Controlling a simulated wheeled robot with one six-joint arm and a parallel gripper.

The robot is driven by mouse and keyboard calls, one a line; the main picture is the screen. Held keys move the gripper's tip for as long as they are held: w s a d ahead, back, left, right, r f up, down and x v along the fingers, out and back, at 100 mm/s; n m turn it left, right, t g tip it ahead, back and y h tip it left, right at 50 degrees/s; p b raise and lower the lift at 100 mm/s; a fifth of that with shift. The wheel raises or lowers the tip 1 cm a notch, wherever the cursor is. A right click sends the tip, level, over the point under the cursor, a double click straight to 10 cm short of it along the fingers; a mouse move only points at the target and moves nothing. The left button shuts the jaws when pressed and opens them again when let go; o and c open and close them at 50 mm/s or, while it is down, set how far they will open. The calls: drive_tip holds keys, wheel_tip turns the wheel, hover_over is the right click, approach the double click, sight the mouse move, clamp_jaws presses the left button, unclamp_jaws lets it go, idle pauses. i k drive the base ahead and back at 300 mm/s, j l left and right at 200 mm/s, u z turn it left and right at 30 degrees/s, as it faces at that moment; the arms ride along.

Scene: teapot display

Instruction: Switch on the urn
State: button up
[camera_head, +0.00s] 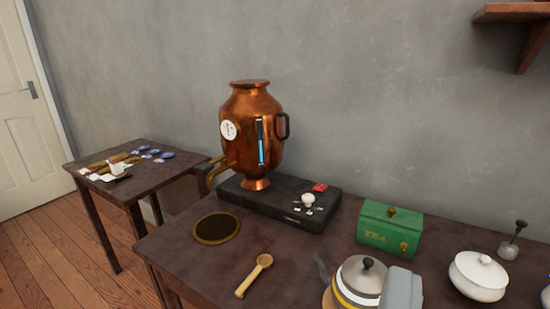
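The copper urn (253,128) stands upright on a dark base (262,208) near the wall, with a white dial (228,130) and a blue-lit sight tube (261,141) on its body. A brass spout pipe (213,174) comes off its lower left side. The base carries a white knob (308,200) with small pale marks around it and a red switch (320,187) behind it. I cannot make out the switch's position. A pale grey block at the lower edge may be part of my gripper (400,287). It is well away from the urn, and its fingertips cannot be made out.
A striped kettle (360,283), green tea box (389,228) and white lidded pot (478,276) stand front right. A wooden spoon (254,276) and round drain (217,228) lie in front of the urn. A side table (145,190) stands left; a shelf (512,12) hangs upper right.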

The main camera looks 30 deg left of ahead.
sight(319, 187)
drive_tip(key=i+j, duration=0.15)
drive_tip(key=j, duration=0.2)
drive_tip(key=i+j, duration=0.15)
drive_tip(key=j, duration=0.2)
drive_tip(key=i+j, duration=0.15)
drive_tip(key=j, duration=0.15)
drive_tip(key=i+j, duration=0.15)
drive_tip(key=j, duration=0.2)
drive_tip(key=z, duration=0.05)
